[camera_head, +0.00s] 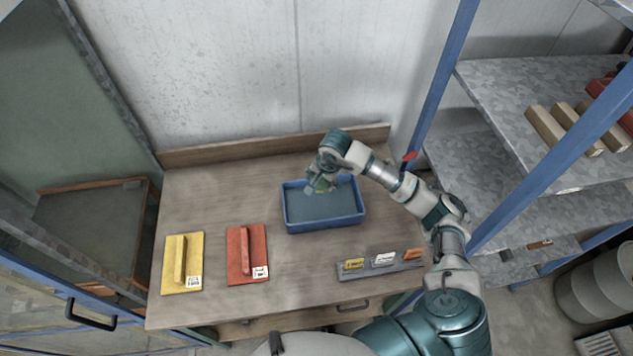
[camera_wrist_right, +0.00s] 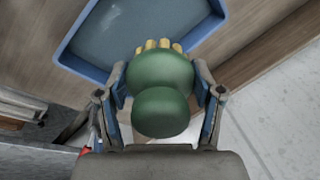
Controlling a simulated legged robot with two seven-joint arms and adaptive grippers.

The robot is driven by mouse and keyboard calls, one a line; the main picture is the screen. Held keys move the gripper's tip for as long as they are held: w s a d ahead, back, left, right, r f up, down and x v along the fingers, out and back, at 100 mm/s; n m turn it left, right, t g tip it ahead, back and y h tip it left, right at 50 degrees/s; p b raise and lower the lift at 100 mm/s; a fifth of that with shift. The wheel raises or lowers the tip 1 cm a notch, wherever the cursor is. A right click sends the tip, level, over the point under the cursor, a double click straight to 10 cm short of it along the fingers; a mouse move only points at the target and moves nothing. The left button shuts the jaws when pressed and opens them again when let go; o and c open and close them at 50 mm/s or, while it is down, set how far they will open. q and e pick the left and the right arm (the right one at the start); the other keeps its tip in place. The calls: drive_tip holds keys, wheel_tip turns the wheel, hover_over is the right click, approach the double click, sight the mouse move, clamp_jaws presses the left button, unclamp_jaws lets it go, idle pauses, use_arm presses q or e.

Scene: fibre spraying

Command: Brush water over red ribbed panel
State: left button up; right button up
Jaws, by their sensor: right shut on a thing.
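The red ribbed panel (camera_head: 257,253) lies flat on the workbench, left of the middle, with a raised bar and a white label. A blue tray (camera_head: 337,223) with a grey-blue surface inside, apparently water, stands behind it to the right. My right gripper (camera_head: 318,188) is over the tray's left back part. In the right wrist view, the right gripper (camera_wrist_right: 162,98) is shut on a green rounded brush (camera_wrist_right: 162,112) with yellow bristle tufts pointing towards the tray (camera_wrist_right: 85,55). Whether the bristles touch the water cannot be told. My left gripper is not in view.
A yellow panel (camera_head: 193,262) lies left of the red one. A grey holder (camera_head: 380,270) with yellow, white and orange labels is at the bench's front right. A blue-framed shelf (camera_head: 540,95) stands to the right. The bench (camera_head: 215,200) is clear behind the panels.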

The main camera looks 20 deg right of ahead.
drive_tip(key=shift+d+f, duration=0.1)
drive_tip(key=shift+f, duration=0.35)
drive_tip(key=f+b, duration=0.8)
drive_tip(key=f, duration=0.3)
drive_tip(key=shift+d+f, duration=0.1)
drive_tip(key=shift+d, duration=0.1)
drive_tip(key=shift+d+f+b, duration=0.25)
drive_tip(key=shift+f+b, duration=0.3)
drive_tip(key=shift+f, duration=0.1)
drive_tip(key=shift+d+f, duration=0.2)
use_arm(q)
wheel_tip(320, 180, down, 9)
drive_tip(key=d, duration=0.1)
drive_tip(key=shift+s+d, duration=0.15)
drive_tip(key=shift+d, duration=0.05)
use_arm(e)
drive_tip(key=shift+a+r, duration=0.1)
drive_tip(key=shift+a, duration=0.05)
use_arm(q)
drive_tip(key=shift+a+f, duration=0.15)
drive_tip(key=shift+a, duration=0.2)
use_arm(e)
drive_tip(key=shift+a, duration=0.25)
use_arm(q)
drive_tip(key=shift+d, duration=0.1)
use_arm(e)
drive_tip(key=shift+d, duration=0.25)
